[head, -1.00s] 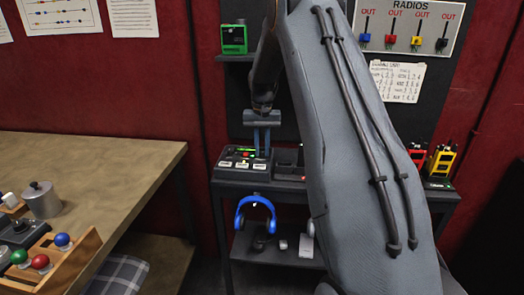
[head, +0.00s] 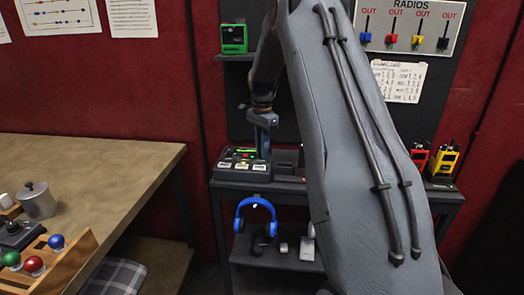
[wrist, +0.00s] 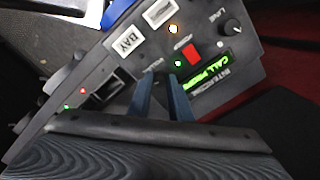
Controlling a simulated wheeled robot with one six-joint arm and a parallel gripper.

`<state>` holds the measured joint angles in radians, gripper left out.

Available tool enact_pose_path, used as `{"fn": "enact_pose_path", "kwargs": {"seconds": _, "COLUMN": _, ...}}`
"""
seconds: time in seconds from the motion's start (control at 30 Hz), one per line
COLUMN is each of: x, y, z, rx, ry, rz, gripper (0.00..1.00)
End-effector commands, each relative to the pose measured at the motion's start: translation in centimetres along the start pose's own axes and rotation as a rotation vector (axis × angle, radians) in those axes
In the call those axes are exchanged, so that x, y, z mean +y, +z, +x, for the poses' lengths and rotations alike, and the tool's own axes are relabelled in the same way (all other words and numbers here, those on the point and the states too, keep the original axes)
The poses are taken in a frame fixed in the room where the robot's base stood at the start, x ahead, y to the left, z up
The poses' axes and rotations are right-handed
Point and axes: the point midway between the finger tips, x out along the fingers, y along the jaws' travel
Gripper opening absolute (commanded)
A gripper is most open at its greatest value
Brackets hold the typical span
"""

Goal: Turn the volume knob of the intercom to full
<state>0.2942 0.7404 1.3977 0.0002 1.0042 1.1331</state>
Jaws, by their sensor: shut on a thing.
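The intercom (head: 243,166) is a dark panel on the black stand, with pale labelled buttons and a lit green display. In the wrist view the intercom (wrist: 212,80) fills the upper middle, with a red button, lit dots and a separate LINE knob (wrist: 233,28). My gripper (wrist: 163,92) points down at the panel, its two blue fingers close together beside the partly covered volume label. It is shut on the volume knob, which the fingers mostly hide. In the head view my gripper (head: 262,152) is over the intercom's right part. The knob's pointer is not visible.
Blue headphones (head: 255,215) hang at the stand's front. Red (head: 418,155) and yellow (head: 443,160) radios stand at its right. A green device (head: 233,38) sits on a small shelf above. A wooden table (head: 110,165) with a pot (head: 38,202) is at left.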

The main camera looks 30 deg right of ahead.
Motion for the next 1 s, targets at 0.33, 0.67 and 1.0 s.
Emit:
{"fn": "enact_pose_path", "kwargs": {"seconds": 0.33, "x": -0.14, "y": -0.13, "z": -0.27, "rx": 0.003, "ry": -0.006, "rz": 0.179, "gripper": 0.00}}
{"fn": "enact_pose_path", "kwargs": {"seconds": 0.67, "x": -0.13, "y": -0.14, "z": -0.29, "rx": 0.003, "ry": -0.006, "rz": 0.230, "gripper": 0.00}}
{"fn": "enact_pose_path", "kwargs": {"seconds": 1.0, "x": -0.13, "y": -0.15, "z": -0.30, "rx": 0.003, "ry": -0.006, "rz": 0.230, "gripper": 0.21}}
